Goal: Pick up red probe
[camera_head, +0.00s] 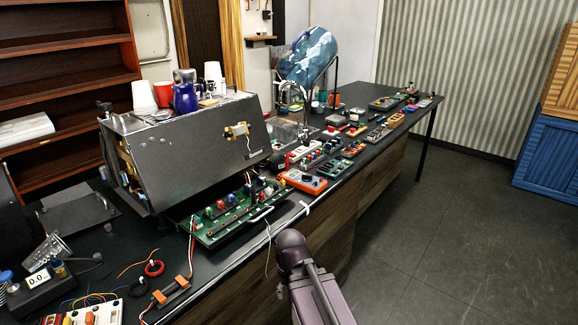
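I cannot make out the red probe for certain. A thin red lead (192,238) rises at the left end of the green circuit board (225,226), which lies at the front of the black workbench. Below it, a dark strip with orange-red ends (171,291) lies on the bench. An orange meter (303,181) lies right of the board, near the front edge. Part of my purple-grey arm shows at the bottom centre, in front of the bench; my gripper cannot be seen.
The tilted grey brewer housing (190,148) stands behind the board, with cups and a blue jug (185,98) on top. Several small devices line the bench to the right. Coiled wires (154,268) lie at left. The floor (440,240) at right is clear.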

